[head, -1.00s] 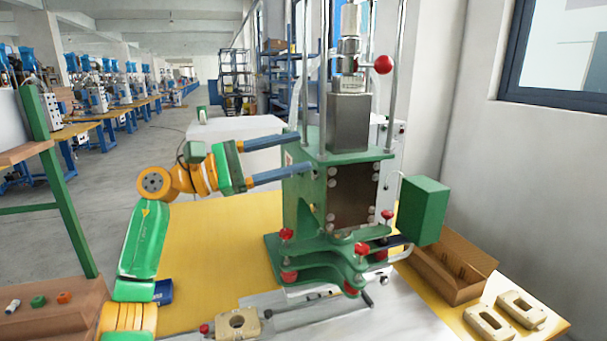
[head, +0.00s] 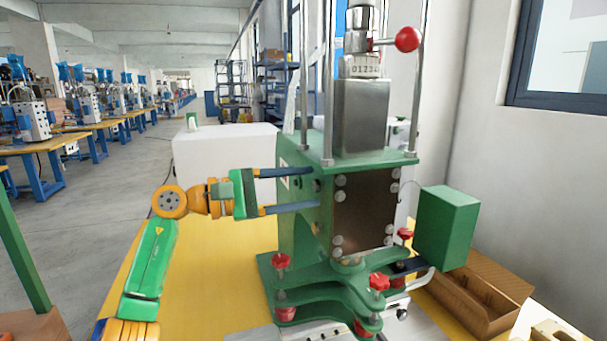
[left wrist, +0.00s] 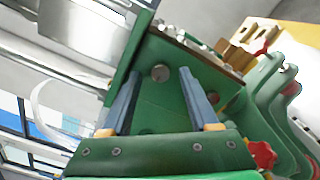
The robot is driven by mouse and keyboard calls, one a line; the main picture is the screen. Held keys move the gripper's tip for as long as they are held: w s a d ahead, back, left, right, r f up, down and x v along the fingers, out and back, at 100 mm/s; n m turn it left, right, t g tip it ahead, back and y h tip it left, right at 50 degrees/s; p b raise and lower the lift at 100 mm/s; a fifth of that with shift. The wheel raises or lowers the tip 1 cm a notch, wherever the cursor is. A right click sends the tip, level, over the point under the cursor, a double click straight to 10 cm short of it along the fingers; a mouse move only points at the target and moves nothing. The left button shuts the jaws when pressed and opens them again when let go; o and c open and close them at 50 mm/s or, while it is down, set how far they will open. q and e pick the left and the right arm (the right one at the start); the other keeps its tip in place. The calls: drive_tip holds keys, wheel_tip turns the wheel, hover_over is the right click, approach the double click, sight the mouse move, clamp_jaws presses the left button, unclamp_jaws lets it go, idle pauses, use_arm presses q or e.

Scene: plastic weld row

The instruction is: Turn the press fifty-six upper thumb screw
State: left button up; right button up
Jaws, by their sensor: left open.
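The green press (head: 300,225) stands on the yellow bench. My left gripper (head: 316,187) reaches to its left side from the left, with its two blue fingers apart, one above the other. In the left wrist view, my open left gripper (left wrist: 160,72) points at the green side plate. A round grey screw head (left wrist: 160,73) shows between the fingertips, with a gap on each side. A second round grey head (left wrist: 212,97) lies right of the right finger. Contact with the plate cannot be told. My right gripper is not in view.
Red star knobs (head: 379,282) sit on the press's lower plates; one also shows in the left wrist view (left wrist: 262,154). A green box (head: 447,226) juts from the press's right side. A cardboard box (head: 480,300) stands at right. The yellow bench left of the press is clear.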

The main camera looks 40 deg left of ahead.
use_arm(q)
drive_tip(key=shift+w+d, duration=0.2)
drive_tip(key=shift+w, duration=0.05)
drive_tip(key=shift+s, duration=0.1)
clamp_jaws()
